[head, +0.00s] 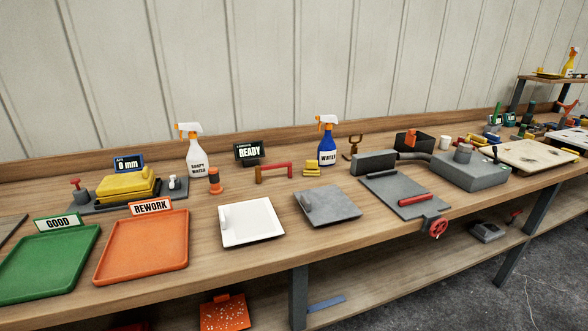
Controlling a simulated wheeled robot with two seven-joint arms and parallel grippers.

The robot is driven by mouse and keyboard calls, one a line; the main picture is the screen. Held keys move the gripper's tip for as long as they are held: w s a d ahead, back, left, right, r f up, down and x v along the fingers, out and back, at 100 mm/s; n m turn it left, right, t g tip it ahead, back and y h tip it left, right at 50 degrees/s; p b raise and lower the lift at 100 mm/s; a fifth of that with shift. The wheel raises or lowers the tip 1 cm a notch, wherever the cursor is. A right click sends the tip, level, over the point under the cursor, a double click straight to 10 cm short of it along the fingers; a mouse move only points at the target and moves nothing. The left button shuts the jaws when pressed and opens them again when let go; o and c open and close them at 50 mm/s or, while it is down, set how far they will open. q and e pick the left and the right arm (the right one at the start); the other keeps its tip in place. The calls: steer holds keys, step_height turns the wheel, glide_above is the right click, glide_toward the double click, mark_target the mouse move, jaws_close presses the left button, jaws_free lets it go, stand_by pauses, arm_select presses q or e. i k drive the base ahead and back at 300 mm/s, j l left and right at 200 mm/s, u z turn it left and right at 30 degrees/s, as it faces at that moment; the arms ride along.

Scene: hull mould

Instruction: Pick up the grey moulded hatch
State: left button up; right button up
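The grey moulded hatch (335,207) looks like a flat, roughly square grey plate with a small raised grip near its left edge. It lies flat on the wooden bench, right of the middle of the head view. A similar white plate with a grip (258,222) lies to its left, apart from it. Neither of my grippers is in view, and nothing touches or covers the grey hatch.
An orange tray (143,273) with a REWORK sign and a green tray (35,287) with a GOOD sign are at left. A grey board (393,188) with a red handwheel (437,228) is right of the hatch. Spray bottles (327,145) stand behind. Bench is clear before the hatch.

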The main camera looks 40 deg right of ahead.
mark_target(322, 205)
steer(key=z, duration=1.45)
